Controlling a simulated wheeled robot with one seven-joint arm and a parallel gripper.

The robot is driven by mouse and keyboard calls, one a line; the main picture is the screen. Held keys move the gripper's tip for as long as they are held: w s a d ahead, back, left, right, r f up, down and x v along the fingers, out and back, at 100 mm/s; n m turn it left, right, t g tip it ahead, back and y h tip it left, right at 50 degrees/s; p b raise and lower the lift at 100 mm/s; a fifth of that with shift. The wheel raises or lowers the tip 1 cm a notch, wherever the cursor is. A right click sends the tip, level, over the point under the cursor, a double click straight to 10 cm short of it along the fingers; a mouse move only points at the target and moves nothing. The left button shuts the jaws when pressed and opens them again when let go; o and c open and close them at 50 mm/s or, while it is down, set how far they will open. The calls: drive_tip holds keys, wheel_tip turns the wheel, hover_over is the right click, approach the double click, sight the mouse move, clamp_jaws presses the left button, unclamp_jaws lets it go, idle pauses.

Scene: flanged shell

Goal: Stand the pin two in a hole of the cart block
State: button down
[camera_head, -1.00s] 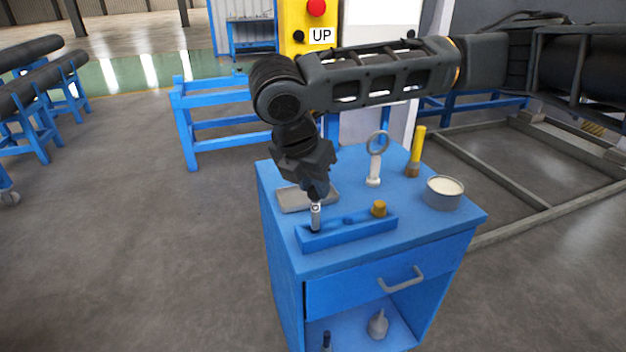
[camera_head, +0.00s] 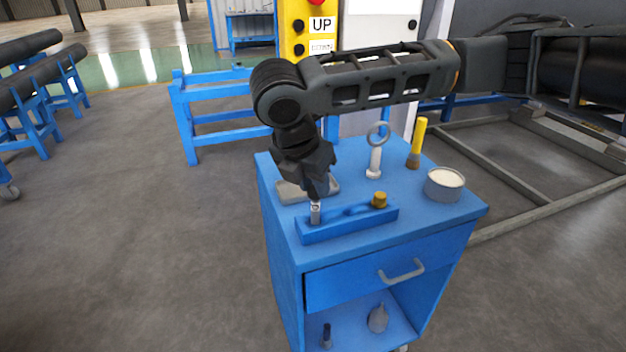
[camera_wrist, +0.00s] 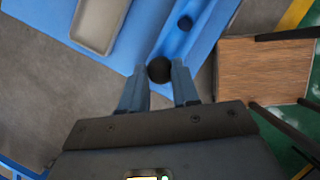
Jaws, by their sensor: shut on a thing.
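My gripper (camera_head: 316,201) points down over the left end of the cart block (camera_head: 347,226), a long blue bar on the cart top. It is shut on a pale metal pin (camera_head: 315,213), which looks about upright. The pin's lower end meets the block's left end; how deep it sits in a hole is hidden. In the wrist view a dark round end (camera_wrist: 160,69) shows between the fingertips (camera_wrist: 159,72).
The blue cart top (camera_head: 416,228) also bears a grey tray (camera_head: 290,193) behind the gripper, a ring-topped pale part (camera_head: 375,160), a yellow-handled brush (camera_head: 417,145) and a round tin (camera_head: 443,187). Small items stand on the shelf below. The cart's front right top is clear.

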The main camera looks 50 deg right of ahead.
drive_tip(key=shift+f, duration=0.3)
drive_tip(key=c, duration=0.8)
unclamp_jaws()
drive_tip(key=shift+o, duration=0.2)
drive_tip(key=v, duration=0.7)
drive_tip(key=shift+r, duration=0.4)
drive_tip(key=shift+a, duration=0.15)
